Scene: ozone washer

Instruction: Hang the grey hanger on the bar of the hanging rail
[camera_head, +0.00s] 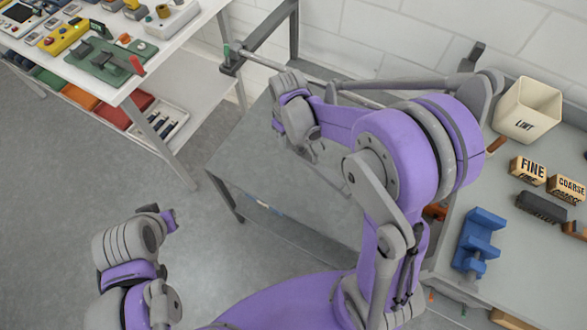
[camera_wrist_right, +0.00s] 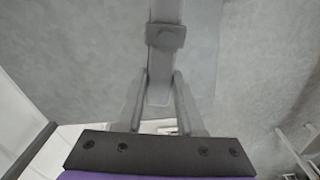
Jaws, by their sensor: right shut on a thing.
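The hanging rail's thin bar (camera_head: 262,62) runs from a dark bracket at the upper left toward the right, passing behind my right arm. My right gripper (camera_head: 308,148) is below the bar's line in the head view, and its fingertips are hard to make out there. In the right wrist view its two fingers (camera_wrist_right: 161,88) are closed on a flat grey piece (camera_wrist_right: 162,60), which appears to be the grey hanger. The hanger's full outline and hook cannot be made out.
A white bench (camera_head: 190,22) with tools stands at the upper left. A grey table (camera_head: 250,150) lies under my right arm. At the right are a cream LINT bin (camera_head: 527,108), a FINE block (camera_head: 528,169), a COARSE block (camera_head: 567,188) and a blue vise (camera_head: 480,240).

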